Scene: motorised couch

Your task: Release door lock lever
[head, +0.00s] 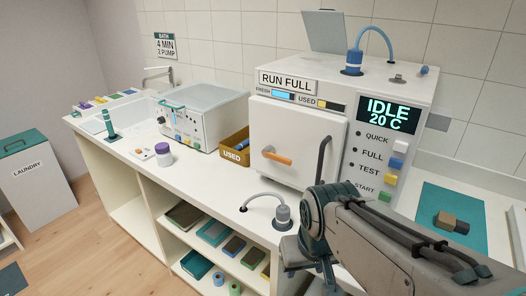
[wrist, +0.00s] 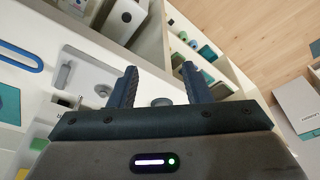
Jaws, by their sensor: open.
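The door lock lever (head: 323,160) is a dark, bent upright bar at the right edge of the white machine's closed door (head: 290,135). An orange handle (head: 277,157) sits lower on that door. The display (head: 388,114) reads IDLE 20 C. My gripper (wrist: 160,85) is open, with two dark fingers apart and nothing held. In the head view my arm comes in from the lower right, with its end below and in front of the door, apart from the lever. I cannot tell for sure which part in the wrist view is the lever.
A grey capped fitting with a hose (head: 283,215) stands on the counter near my arm's end. Button column (head: 391,163) is right of the lever. A USED bin (head: 235,148) and a smaller machine (head: 203,115) stand left. Open shelves (head: 215,242) lie below.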

